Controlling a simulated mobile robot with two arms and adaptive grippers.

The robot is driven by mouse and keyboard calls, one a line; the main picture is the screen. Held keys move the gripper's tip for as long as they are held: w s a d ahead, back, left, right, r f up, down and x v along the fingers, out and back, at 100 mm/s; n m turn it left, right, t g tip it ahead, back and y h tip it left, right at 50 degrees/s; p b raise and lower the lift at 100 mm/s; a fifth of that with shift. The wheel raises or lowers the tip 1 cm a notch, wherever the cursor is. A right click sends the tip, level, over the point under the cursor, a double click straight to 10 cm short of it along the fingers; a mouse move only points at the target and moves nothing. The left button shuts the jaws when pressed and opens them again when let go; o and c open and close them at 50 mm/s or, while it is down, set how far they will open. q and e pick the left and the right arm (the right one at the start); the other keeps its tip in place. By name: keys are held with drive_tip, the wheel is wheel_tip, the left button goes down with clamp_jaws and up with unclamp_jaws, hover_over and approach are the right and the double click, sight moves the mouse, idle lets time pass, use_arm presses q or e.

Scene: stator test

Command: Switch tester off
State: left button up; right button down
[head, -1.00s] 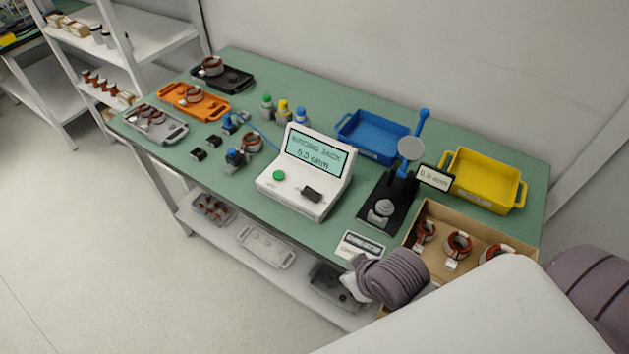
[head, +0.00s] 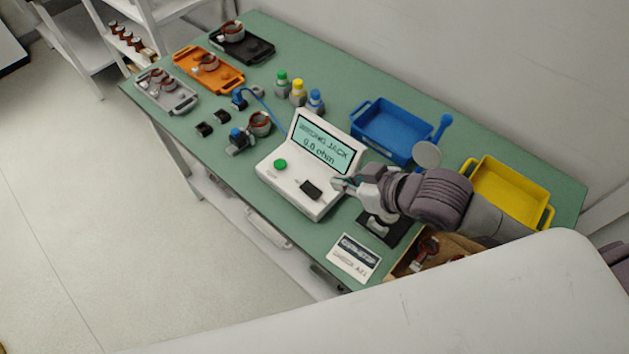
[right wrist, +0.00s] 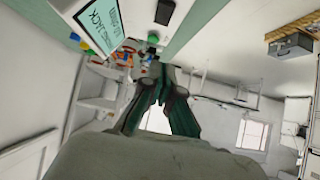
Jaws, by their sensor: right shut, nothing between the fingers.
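The white tester (head: 300,175) stands on the green table. Its screen (head: 320,143) reads "WRONG JACK 0.0 ohm". A round green button (head: 280,164) and a black rocker switch (head: 311,190) are on its front panel. The tester's screen (right wrist: 101,22) also shows at the top left of the right wrist view, with the black switch (right wrist: 164,11) to its right. My right gripper (head: 338,184) is shut and empty, just right of the black switch; I cannot tell whether it touches. In the right wrist view its fingertips (right wrist: 160,72) are together. My left gripper is not in view.
A blue bin (head: 388,133) and a yellow bin (head: 508,192) stand behind my right arm. A black stand (head: 384,228) is partly hidden under it. A printed card (head: 355,257) lies at the front edge. Several trays and coloured bottles are further left.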

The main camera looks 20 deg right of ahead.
drive_tip(key=p, duration=0.2)
hover_over(302, 184)
drive_tip(key=s+d, duration=0.2)
drive_tip(key=s, duration=0.1)
drive_tip(key=f, duration=0.6)
drive_tip(key=shift+w+a+f, duration=0.1)
drive_tip(key=shift+a+f, duration=0.1)
drive_tip(key=shift+f, duration=0.05)
wheel_tip(302, 184, down, 2)
drive_tip(key=shift+w+f, duration=0.1)
drive_tip(key=shift+f, duration=0.75)
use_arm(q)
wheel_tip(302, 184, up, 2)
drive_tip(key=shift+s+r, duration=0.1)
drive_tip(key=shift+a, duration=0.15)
